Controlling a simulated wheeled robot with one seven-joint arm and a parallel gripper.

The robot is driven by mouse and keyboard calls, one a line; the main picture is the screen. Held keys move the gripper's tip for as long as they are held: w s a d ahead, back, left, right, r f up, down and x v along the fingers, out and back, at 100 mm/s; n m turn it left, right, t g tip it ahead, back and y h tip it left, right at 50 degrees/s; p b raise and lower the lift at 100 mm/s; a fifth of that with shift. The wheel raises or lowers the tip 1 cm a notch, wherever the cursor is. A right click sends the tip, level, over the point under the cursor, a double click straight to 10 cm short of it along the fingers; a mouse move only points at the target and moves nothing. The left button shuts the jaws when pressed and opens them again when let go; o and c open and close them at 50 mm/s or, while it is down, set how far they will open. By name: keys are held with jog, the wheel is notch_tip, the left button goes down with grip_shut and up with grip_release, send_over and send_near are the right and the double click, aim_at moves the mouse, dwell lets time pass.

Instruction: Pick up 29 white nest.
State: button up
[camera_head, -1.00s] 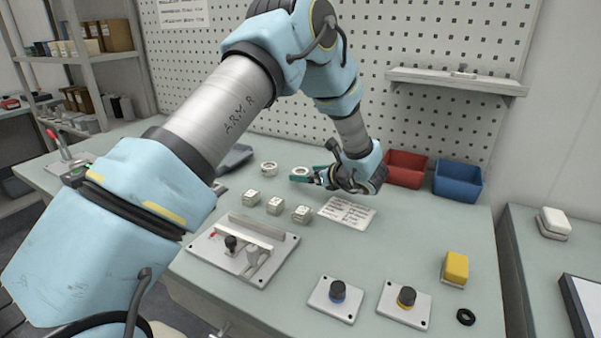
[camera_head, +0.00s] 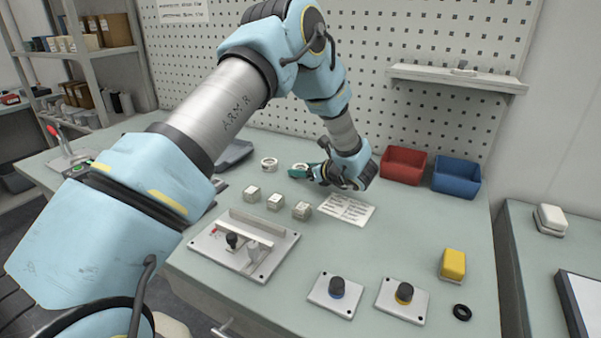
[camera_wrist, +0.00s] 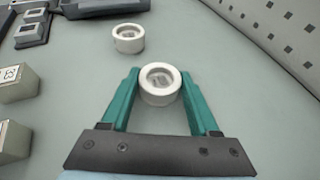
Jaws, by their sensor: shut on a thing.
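A white ring-shaped nest (camera_wrist: 160,84) sits between the two green fingertips of my gripper (camera_wrist: 160,88), which is shut on it. Its hollow faces up, and no number can be read on it. In the head view my gripper (camera_head: 301,171) is low over the bench, with this nest partly hidden by the fingers. A second white ring-shaped nest (camera_head: 268,164) stands apart to the left; it also shows in the wrist view (camera_wrist: 128,38), beyond the held one.
Several pale labelled blocks (camera_head: 274,202) stand in front of my gripper. A paper sheet (camera_head: 346,208) lies to the right. A red bin (camera_head: 404,166) and a blue bin (camera_head: 457,178) stand by the pegboard. A fixture plate (camera_head: 243,246) lies nearer the front.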

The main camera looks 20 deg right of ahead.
jog(key=c, duration=0.5)
jog(key=shift+o, duration=0.2)
jog(key=shift+r, duration=0.1)
